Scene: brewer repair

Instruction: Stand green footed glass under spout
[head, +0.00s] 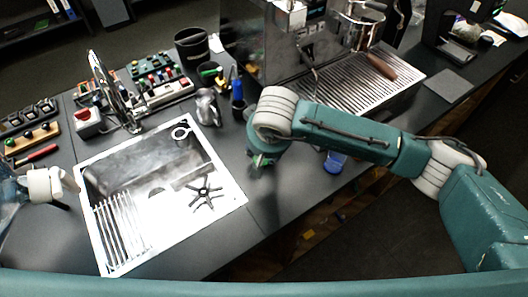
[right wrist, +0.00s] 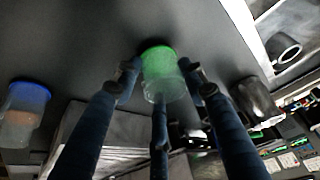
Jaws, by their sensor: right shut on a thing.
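The green footed glass (right wrist: 160,72) is between the fingers of my right gripper (right wrist: 160,88) in the right wrist view, its green part toward the dark counter and its clear part toward me. My right gripper is shut on it. I cannot tell whether the glass touches the counter. In the head view my right gripper (head: 262,160) is over the counter between the sink and a blue glass, mostly hidden under my wrist. The coffee machine (head: 285,45) stands behind, with its slatted drip tray (head: 345,92). Its spout is not clear to me.
The blue glass (head: 334,162) stands near the counter's front edge; it also shows in the right wrist view (right wrist: 22,112). The sink (head: 228,190) lies to the left. A metal pitcher (head: 207,107) and a dark bin (head: 191,45) stand behind it. The drip tray's front part is bare.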

